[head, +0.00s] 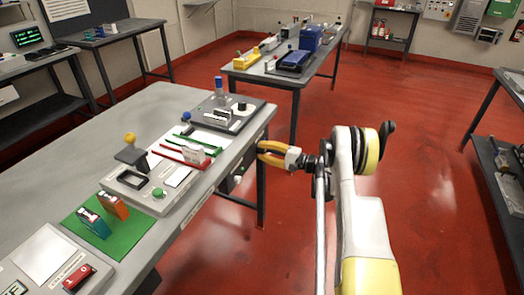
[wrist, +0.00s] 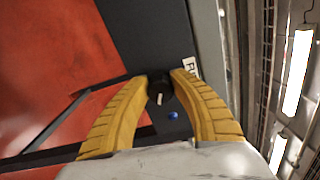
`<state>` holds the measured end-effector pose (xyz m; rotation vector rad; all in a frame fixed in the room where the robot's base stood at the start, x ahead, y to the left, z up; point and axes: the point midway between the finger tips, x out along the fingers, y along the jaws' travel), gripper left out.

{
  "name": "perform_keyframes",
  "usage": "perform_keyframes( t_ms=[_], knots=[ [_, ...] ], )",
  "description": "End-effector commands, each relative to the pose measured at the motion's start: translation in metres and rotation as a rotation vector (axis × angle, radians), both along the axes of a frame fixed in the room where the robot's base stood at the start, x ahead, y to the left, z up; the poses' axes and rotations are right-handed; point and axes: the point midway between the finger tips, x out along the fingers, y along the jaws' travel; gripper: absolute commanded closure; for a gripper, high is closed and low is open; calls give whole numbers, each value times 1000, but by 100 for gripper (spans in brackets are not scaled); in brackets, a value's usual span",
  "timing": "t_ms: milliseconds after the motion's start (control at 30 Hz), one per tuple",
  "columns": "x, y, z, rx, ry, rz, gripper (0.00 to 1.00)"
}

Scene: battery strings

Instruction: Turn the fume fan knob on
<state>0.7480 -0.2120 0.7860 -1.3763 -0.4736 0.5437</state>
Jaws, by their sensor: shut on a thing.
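A black round knob (wrist: 160,91) with a pale pointer mark sits on a dark panel (wrist: 150,42) in the wrist view. My gripper (wrist: 160,80) has its two yellow fingers around the knob, one on each side, shut on it. In the head view my gripper (head: 262,153) reaches the side of the grey workbench (head: 180,95), below the edge of its top. The knob is hidden there behind the fingers and the bench edge. A white label, partly covered by a finger, is beside the knob in the wrist view.
A small blue button (wrist: 172,115) is close to the knob, between the fingers. On the bench stand a green mat (head: 125,232), a red switch (head: 79,278) and several devices. A second bench (head: 265,76) stands behind.

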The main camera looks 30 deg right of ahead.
Motion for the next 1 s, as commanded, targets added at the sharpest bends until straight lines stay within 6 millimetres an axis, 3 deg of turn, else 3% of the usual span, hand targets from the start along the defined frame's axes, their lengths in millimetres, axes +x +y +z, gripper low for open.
perform_keyframes(
  t_ms=[500,1000],
  knots=[
    [1,0,-1,-296,-232,-1,100],
    [1,0,-1,-369,-289,-1,100]
  ],
)
